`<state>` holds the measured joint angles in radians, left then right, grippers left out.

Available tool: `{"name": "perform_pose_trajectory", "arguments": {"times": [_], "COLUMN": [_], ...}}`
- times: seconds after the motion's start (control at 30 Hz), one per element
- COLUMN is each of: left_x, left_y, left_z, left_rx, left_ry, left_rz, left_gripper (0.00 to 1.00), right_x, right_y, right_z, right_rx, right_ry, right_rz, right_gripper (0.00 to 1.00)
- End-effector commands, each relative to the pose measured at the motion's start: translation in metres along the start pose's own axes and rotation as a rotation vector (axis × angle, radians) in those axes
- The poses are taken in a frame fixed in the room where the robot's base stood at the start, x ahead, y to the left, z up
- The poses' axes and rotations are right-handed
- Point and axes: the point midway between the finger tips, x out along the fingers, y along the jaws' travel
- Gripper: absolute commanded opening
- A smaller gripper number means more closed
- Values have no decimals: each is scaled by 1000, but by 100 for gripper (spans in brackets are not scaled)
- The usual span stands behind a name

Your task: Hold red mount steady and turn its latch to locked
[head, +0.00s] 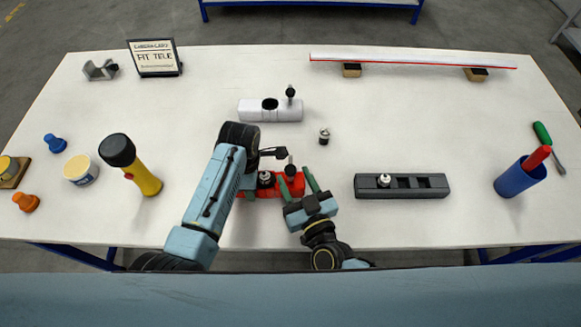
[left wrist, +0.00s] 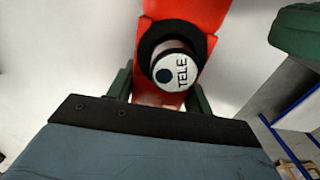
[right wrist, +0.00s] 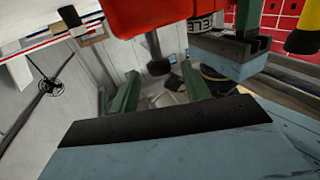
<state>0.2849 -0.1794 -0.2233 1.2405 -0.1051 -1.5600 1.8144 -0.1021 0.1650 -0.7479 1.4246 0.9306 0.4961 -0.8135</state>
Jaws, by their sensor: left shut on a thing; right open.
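The red mount (head: 262,191) lies on the table just in front of me, partly hidden by my left arm. A lens with a white cap marked TELE (left wrist: 178,72) sits in its round black-rimmed opening. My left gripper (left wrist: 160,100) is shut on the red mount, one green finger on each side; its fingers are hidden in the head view. The latch's black knob (head: 290,169) stands up at the mount's right part. My right gripper (head: 297,183) is open, its green fingers on either side of the latch knob (right wrist: 158,67), apparently without touching it.
A white mount (head: 255,110) with its own knob stands behind, and a small lens (head: 324,136) is beside it. A dark tray (head: 400,193) with slots lies right. A blue cup (head: 520,178) and a yellow flashlight (head: 147,182) stand farther out. A sign (head: 155,58) reads FIT TELE.

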Motion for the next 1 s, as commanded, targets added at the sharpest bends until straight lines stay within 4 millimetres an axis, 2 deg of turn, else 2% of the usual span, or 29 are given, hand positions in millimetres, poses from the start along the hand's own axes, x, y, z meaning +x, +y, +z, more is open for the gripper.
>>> {"name": "perform_pose_trajectory", "arguments": {"times": [0.03, 0.2, 0.6, 0.93, 1.0], "left_x": [0, 0, 0, 0, 0], "left_y": [0, 0, 0, 0, 0], "left_z": [0, 0, 0, 0, 0], "left_rx": [0, 0, 0, 0, 0], "left_ry": [0, 0, -1, 0, 0], "left_rz": [1, 1, 1, 1, 1], "left_gripper": [24, 24, 24, 24, 24], "right_x": [10, 29, 36, 35, 35], "right_y": [0, 0, 0, 0, 0], "right_z": [-1, 0, 0, 0, 0], "right_rx": [-2, -1, 0, 0, 0], "right_ry": [2, 1, 0, 0, 0], "right_rz": [-1, 0, 0, 0, -1], "right_gripper": [47, 47, 47, 4, 3]}}
